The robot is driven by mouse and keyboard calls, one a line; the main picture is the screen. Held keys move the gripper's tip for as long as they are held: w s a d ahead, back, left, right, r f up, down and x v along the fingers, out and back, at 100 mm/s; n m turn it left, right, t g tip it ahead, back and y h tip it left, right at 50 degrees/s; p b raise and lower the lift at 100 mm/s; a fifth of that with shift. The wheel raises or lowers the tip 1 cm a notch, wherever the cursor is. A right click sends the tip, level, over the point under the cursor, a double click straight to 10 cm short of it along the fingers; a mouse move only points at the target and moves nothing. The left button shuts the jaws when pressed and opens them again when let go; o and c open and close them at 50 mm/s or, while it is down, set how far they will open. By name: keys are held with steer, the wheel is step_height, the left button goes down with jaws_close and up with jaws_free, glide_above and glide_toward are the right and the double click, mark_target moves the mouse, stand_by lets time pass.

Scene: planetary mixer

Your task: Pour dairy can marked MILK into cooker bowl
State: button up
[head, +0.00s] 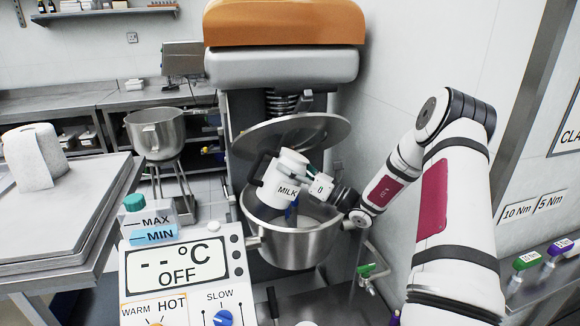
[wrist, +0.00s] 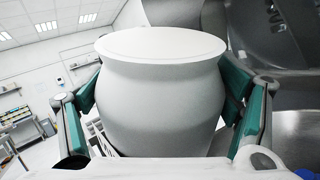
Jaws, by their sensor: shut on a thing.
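The white dairy can (head: 284,178) marked MILK is held above the steel cooker bowl (head: 291,246) in the head view, tilted with its upper end leaning right. A dark handle shows on its left side. My gripper (head: 312,172) is shut on the can from the right. In the wrist view the can (wrist: 162,95) fills the middle, between the teal-lined fingers of my gripper (wrist: 165,105). Its label is hidden there. A little blue shows inside the bowl below the can. I cannot tell whether any milk is flowing.
The raised round steel lid (head: 325,130) stands just behind the can, under the mixer head (head: 285,45). The control panel (head: 182,275) reads OFF at front left. A second steel bowl (head: 157,135) stands back left. A green-handled valve (head: 373,269) is right of the cooker bowl.

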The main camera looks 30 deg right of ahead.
steer(key=shift+r, duration=0.1)
steer(key=shift+m+t, duration=0.7)
steer(key=shift+m, duration=0.1)
steer(key=shift+f+m+t+h, duration=0.25)
steer(key=shift+m+t, duration=0.25)
steer(key=shift+m, duration=0.4)
steer(key=shift+h, duration=0.25)
steer(key=shift+f+m+t+h, duration=0.25)
steer(key=shift+m+t+h, duration=0.15)
steer(key=shift+m+t, duration=0.45)
steer(key=shift+f+m, duration=0.1)
steer(key=shift+m, duration=0.15)
steer(key=shift+d+f+m+t+h, duration=0.15)
steer(key=shift+f+m+t+h, duration=0.1)
steer(key=shift+m+t+h, duration=0.6)
